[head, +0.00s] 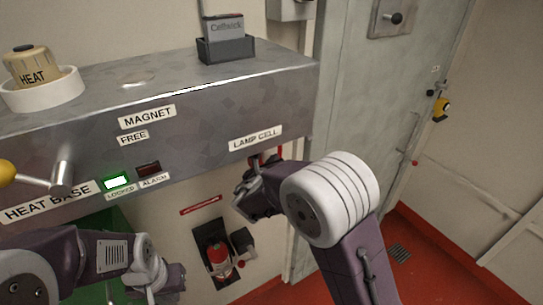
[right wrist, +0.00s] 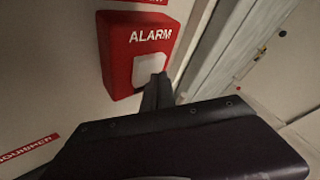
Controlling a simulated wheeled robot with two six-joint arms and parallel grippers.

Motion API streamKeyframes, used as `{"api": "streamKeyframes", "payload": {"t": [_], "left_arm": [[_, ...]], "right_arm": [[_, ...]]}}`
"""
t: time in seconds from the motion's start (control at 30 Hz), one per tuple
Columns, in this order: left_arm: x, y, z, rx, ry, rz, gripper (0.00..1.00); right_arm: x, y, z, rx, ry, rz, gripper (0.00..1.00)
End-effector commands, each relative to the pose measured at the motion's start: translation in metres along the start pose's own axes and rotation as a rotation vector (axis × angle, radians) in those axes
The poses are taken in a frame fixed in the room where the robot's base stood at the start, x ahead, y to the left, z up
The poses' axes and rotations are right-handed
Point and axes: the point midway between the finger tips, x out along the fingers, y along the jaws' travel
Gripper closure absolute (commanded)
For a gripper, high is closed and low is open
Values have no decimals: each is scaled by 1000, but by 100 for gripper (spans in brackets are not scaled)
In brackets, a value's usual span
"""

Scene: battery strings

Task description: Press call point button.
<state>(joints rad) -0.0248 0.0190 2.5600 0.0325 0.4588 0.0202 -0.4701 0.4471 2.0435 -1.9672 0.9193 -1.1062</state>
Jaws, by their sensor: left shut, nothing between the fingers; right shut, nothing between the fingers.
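The call point (right wrist: 120,65) is a red box marked ALARM on the wall, with a pale square button (right wrist: 150,66) on its front. My right gripper (right wrist: 157,84) is shut and empty, its fingertips at the lower edge of the button; I cannot tell whether they touch it. In the head view the call point (head: 279,152) shows only as bits of red below the LAMP CELL label, mostly hidden by my right gripper (head: 243,196) and wrist. My left gripper (head: 170,284) is low at the left, shut and empty, away from the call point.
A grey shelf (head: 215,100) overhangs the call point. A fire extinguisher (head: 219,261) hangs below. A grey door (head: 375,100) is at the right.

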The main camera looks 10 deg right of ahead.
Motion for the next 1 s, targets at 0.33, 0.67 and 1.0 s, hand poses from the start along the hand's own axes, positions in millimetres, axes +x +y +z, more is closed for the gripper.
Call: {"api": "streamKeyframes", "payload": {"t": [0.33, 0.67, 1.0], "left_arm": [[-1, 0, 0, 0, 0, 0, 100], [-2, 0, 0, 0, 0, 0, 100], [3, 0, 0, 0, 0, 0, 100]], "right_arm": [[3, 2, 3, 1, -2, -1, 100], [4, 3, 5, 1, -3, 0, 100], [0, 0, 0, 1, -4, 0, 100]]}}
